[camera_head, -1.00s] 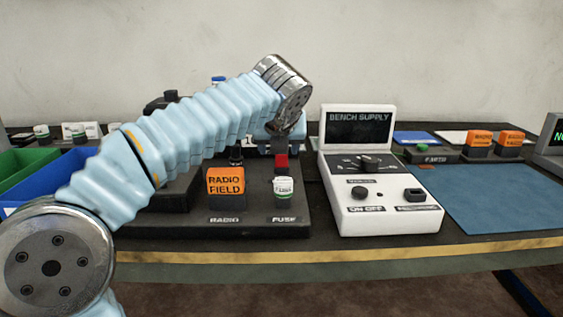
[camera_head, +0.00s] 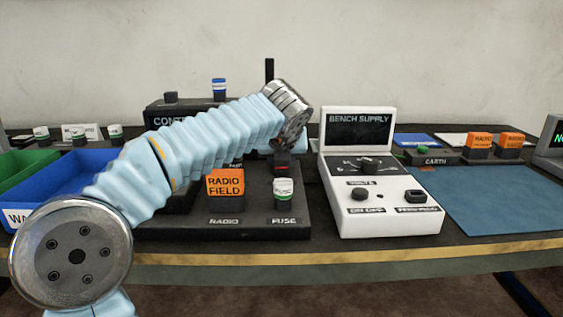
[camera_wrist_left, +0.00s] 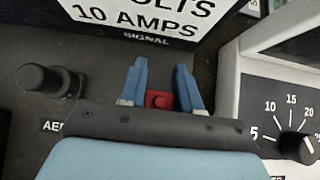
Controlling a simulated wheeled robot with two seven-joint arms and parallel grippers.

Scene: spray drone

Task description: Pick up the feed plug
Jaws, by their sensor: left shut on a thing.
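The feed plug appears as a small red block (camera_wrist_left: 158,99) in the left wrist view, between the two blue fingers of my left gripper (camera_wrist_left: 160,88). The gripper is shut on it. In the head view a small dark red part (camera_head: 282,167) shows just below my left wrist, above the black board (camera_head: 255,225). My wrist hides most of the gripper there. I cannot tell whether the plug is clear of the board. My right gripper is in neither current view.
The white bench supply (camera_head: 382,190) stands close on the right. An orange radio field block (camera_head: 225,184) and a white-topped fuse (camera_head: 283,190) stand on the board. A black knob (camera_wrist_left: 45,80) is left of the gripper. The blue mat (camera_head: 500,200) is clear.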

